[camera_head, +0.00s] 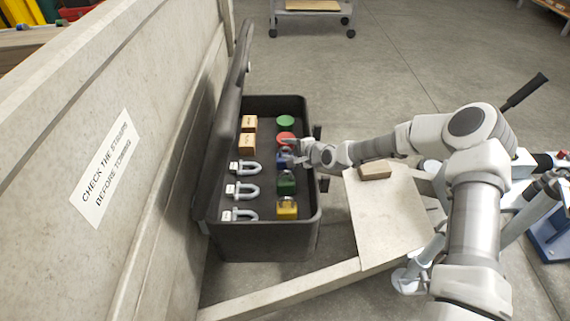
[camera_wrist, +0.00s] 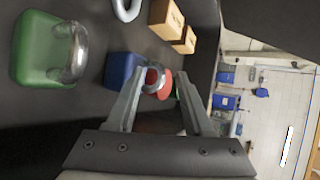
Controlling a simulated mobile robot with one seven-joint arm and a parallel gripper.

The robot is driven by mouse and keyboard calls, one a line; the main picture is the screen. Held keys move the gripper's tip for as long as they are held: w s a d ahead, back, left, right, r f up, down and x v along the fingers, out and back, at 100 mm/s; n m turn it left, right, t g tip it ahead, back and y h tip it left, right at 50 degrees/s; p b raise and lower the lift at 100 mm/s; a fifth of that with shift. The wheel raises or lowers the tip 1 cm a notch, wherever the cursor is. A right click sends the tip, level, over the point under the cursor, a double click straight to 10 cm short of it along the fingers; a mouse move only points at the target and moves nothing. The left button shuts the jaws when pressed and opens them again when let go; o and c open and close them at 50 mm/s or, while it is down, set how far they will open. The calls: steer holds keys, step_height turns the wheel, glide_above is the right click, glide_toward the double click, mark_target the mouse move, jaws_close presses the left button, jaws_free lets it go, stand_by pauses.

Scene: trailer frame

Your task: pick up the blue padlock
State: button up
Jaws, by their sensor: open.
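The blue padlock (camera_head: 281,158) sits in the black box, in the row with the green padlock (camera_head: 287,186) and yellow padlock (camera_head: 287,209). My gripper (camera_head: 291,150) is over it and hides part of it. In the wrist view the blue padlock's body (camera_wrist: 120,69) lies beside and partly behind the left finger. Its metal shackle shows between the two fingers of my open gripper (camera_wrist: 163,72). I cannot tell whether a finger touches it. The green padlock (camera_wrist: 42,50) stands to the left in that view.
The black box (camera_head: 262,241) has its lid (camera_head: 238,110) raised on the left. A brown block (camera_head: 375,170) lies on a board (camera_head: 385,220) at right.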

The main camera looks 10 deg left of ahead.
steer(key=shift+w, duration=0.1)
steer(key=shift+c, duration=0.2)
jaws_close()
steer(key=shift+a, duration=0.1)
stand_by(1.1)
